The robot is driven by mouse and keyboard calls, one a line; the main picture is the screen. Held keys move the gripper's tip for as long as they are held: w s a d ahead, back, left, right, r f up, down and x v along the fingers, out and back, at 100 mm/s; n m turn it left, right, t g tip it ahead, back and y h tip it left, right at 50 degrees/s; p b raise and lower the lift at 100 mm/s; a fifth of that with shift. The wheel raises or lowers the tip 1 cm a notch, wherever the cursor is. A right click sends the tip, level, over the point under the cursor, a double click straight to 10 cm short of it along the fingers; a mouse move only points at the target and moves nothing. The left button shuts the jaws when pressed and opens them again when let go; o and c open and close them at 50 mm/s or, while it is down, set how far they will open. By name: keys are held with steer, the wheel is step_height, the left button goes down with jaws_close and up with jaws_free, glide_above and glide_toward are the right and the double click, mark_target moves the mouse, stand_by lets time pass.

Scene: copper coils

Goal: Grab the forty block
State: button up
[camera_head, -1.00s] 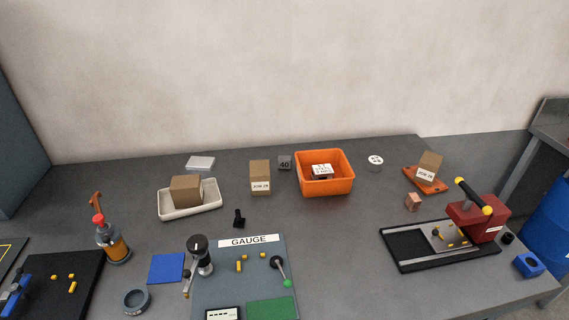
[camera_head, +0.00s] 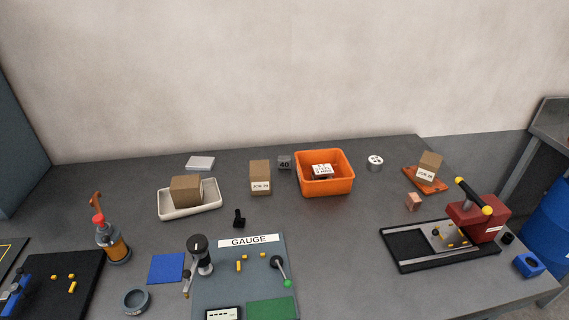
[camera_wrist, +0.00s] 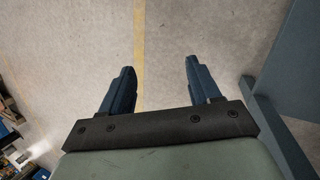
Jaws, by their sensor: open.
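The forty block (camera_head: 285,162) is a small dark grey block with "40" on its front face. It stands at the back of the table in the head view, between a brown box and an orange bin. My gripper (camera_wrist: 160,78) shows only in the wrist view. Its two dark blue fingers are apart with nothing between them. Below them is a grey floor with a yellow line, so the gripper is away from the block. The wrist view does not show the block.
The orange bin (camera_head: 340,186) is close on the block's right, and the brown box (camera_head: 260,176) on its left. In front are the gauge board (camera_head: 230,268) and a black clip (camera_head: 239,217). A red press (camera_head: 470,218) stands at right. The table between block and gauge board is mostly clear.

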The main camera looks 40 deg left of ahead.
steer(key=w+d+r+t+h, duration=0.2)
steer(key=w+d+r+h, duration=0.1)
steer(key=w+d+r, duration=1.15)
steer(key=w+d+r+t+h, duration=0.1)
steer(key=w+d+r+h, duration=0.2)
steer(key=w+r, duration=1.2)
steer(key=w+a+r+m+t, duration=0.3)
steer(key=w+a+r, duration=1)
steer(key=w+a, duration=0.3)
steer(key=w+a+r+m+t+y, duration=0.1)
steer(key=w+a+r+y, duration=0.15)
steer(key=a, duration=1.05)
steer(key=w+a+r+y, duration=0.1)
steer(key=w+a+r, duration=0.25)
steer(key=a, duration=1.05)
steer(key=s+a+r+m+y, duration=0.1)
steer(key=a+r+y, duration=0.2)
steer(key=a, duration=1.9)
steer(key=g+y, duration=0.2)
steer(key=g, duration=0.1)
glide_toward(285, 157)
steer(key=f, duration=0.5)
steer(key=shift+s+a, duration=0.2)
steer(key=shift+a, duration=0.2)
steer(key=shift+s+a+f, duration=0.1)
steer(key=shift+f, duration=2.65)
jaws_close()
